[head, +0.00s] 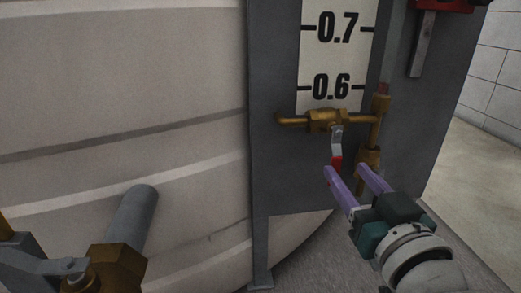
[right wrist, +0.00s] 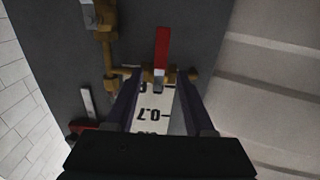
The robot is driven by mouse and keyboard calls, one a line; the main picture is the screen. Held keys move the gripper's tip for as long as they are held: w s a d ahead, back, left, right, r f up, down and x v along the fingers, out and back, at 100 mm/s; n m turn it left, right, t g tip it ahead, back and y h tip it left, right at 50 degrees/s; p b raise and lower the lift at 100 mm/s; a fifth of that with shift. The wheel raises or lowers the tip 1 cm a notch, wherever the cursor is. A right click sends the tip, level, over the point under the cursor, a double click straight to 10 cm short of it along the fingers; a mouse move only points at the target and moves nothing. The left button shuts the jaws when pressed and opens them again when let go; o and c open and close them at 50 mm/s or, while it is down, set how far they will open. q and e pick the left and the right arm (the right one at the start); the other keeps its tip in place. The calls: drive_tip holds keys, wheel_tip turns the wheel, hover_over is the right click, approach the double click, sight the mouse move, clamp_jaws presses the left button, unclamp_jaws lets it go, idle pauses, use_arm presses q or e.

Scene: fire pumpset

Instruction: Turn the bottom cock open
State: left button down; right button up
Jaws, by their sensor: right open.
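The bottom cock (head: 327,121) is a brass valve under the level gauge's 0.6 mark. Its lever, with a red grip (head: 336,161), hangs down from it. In the right wrist view, turned upside down, the red grip (right wrist: 162,46) points up the picture, in line with the gap between my fingers. My right gripper (head: 345,168) is open, its purple fingers at the lower end of the lever. The left finger partly covers the grip's tip in the head view. Contact cannot be told. My left gripper is not in view.
The white gauge scale (head: 337,50) is on a dark grey panel (head: 283,175). A vertical brass pipe (head: 377,122) stands close right of the cock. A large ribbed tank (head: 120,80) fills the left. Another brass valve (head: 117,268) with a grey lever is at lower left.

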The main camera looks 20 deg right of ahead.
sight(338, 160)
drive_tip(key=b+x, duration=0.2)
drive_tip(key=x, duration=0.2)
drive_tip(key=shift+w+f, duration=0.15)
drive_tip(key=shift+w, duration=0.15)
drive_tip(key=shift+w+d, duration=0.15)
drive_tip(key=shift+w, duration=0.3)
clamp_jaws()
idle(0.8)
